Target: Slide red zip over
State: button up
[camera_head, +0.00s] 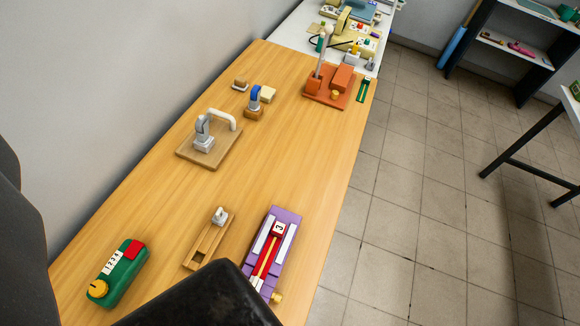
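A purple board (286,216) lies lengthwise near the right edge of the wooden table. It carries pale strips on both sides and a red zip-like part (267,252) along its middle. A red block marked 3 (278,230) sits at its far end, and a yellow knob (277,297) is at its near end. A dark part of my gripper (205,300) fills the bottom of the view and hides a near part of the board. Its fingertips cannot be made out, and I see nothing held.
A wooden slotted block (209,238) lies left of the purple board, and a green box with dial (119,272) farther left. A board with a grey clamp (208,145) and an orange device (333,86) stand farther back. The table's middle is clear.

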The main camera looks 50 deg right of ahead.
aim_at(262, 267)
jog(key=u, duration=0.5)
jog(key=k, duration=1.05)
jog(key=z, duration=0.7)
jog(key=i, duration=1)
jog(key=u, duration=0.1)
